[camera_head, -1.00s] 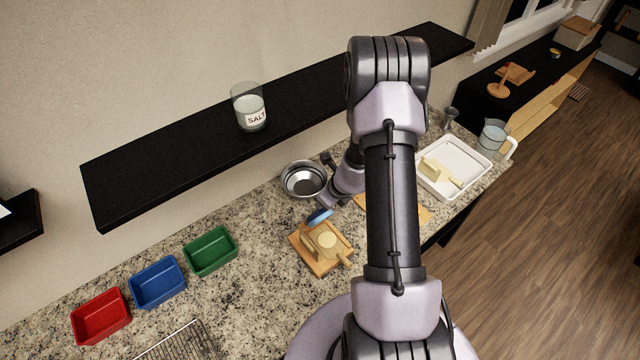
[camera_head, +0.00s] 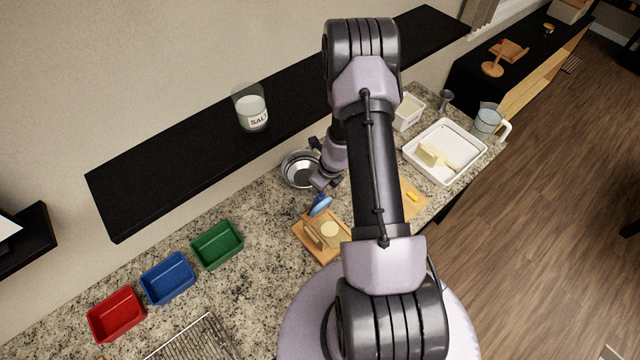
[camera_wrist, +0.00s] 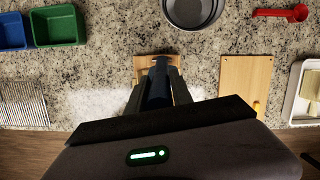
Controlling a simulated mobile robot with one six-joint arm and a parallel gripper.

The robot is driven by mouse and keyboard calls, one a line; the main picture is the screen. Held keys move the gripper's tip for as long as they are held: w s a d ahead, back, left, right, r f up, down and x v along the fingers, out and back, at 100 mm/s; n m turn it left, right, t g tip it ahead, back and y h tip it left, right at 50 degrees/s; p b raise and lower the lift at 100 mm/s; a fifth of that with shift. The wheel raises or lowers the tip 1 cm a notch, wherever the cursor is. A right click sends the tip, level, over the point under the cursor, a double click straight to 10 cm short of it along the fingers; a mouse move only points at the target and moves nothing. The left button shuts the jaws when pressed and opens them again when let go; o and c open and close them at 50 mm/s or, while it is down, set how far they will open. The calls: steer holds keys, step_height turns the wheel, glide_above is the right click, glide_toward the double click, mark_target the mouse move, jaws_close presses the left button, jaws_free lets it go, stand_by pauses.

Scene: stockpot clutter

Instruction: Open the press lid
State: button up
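The wooden press (camera_head: 334,249) sits on the counter, left of my arm in the head view. It has a flat base, a pale round disc on it, and a tan slab-like part (camera_head: 312,238) at its left. I cannot tell for certain how far its lid is raised. A blue object (camera_head: 320,205) is just behind the press. My gripper (camera_head: 320,186) is above the press's back edge. In the wrist view the blue object (camera_wrist: 157,85) lies between both fingers, which appear closed on it. The press (camera_wrist: 147,62) is mostly hidden behind it there.
A metal bowl (camera_head: 296,170) is close behind my gripper. Green (camera_head: 217,244), blue (camera_head: 167,277) and red (camera_head: 116,313) bins stand left. A wooden board (camera_head: 411,207) and a white tray (camera_head: 410,150) are right. A black shelf (camera_head: 180,175) with a salt jar (camera_head: 250,106) overhangs behind.

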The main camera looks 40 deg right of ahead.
steer(key=shift+o, duration=1.4)
steer(key=shift+w, duration=0.1)
steer(key=p+v, duration=0.7)
steer(key=v, duration=1)
steer(key=shift+r, duration=0.25)
